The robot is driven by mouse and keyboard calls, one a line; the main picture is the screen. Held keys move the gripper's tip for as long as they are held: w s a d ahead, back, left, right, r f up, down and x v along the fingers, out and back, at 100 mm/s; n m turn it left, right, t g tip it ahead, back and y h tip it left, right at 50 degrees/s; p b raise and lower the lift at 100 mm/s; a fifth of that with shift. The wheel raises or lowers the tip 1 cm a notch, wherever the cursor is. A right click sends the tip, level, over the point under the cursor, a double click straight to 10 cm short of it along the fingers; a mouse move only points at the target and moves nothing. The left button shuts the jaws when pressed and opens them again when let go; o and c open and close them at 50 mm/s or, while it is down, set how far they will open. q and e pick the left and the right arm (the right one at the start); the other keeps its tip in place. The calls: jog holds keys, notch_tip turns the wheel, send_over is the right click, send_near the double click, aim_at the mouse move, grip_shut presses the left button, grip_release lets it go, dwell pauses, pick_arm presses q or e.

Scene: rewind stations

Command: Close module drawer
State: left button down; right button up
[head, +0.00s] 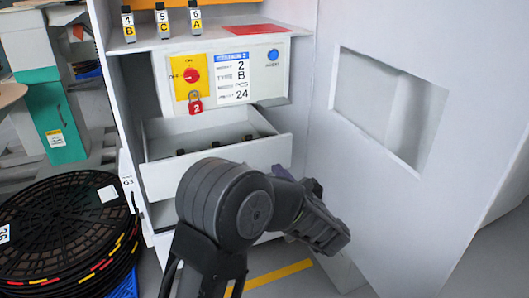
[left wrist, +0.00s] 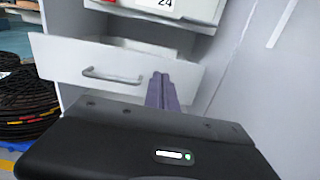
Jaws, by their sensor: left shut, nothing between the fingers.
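The module drawer (head: 215,163) is pulled out of the white cabinet, with a few small dark items inside. In the left wrist view the drawer front (left wrist: 60,68) shows a grey bar handle (left wrist: 112,76). My left gripper (head: 313,188) is at the right end of the drawer front in the head view. In the left wrist view its purple-grey fingers (left wrist: 162,88) are together and empty, in front of the drawer's right part. I cannot tell whether they touch it. My arm hides part of the drawer front in the head view. My right gripper is not in view.
Above the drawer is a panel (head: 262,83) with a red knob (head: 191,75), red padlock (head: 196,103) and blue button (head: 273,55). An open white door (head: 405,135) stands on the right. Black reels (head: 65,235) are stacked at the left.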

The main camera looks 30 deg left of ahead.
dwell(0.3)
pick_arm(q)
jog(key=shift+w, duration=0.1)
send_near(256, 143)
jog(key=x, duration=0.7)
jog(key=shift+d+r+b, duration=0.1)
jog(key=shift+b, duration=0.3)
jog(key=shift+w, duration=0.1)
